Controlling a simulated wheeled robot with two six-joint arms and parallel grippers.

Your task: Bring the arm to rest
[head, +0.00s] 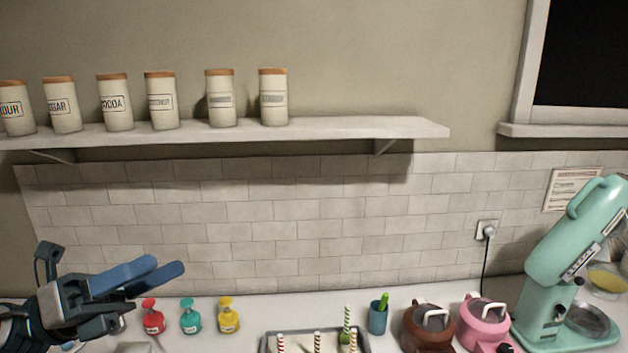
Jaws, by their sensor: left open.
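My left gripper (168,266) is at the lower left, raised in front of the tiled wall and above the counter's left part. Its two blue fingers point to the right and are a little apart, with nothing seen between them. The lower part of this arm runs off the left edge. My right gripper is not in view.
Red (153,321), teal (190,320) and yellow (228,319) bottles stand near my left gripper. A tray (268,344) with striped sticks, a cup (377,320), brown (428,335) and pink (485,325) pots and a mint mixer (563,240) stand to the right. A shelf (340,128) holds canisters.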

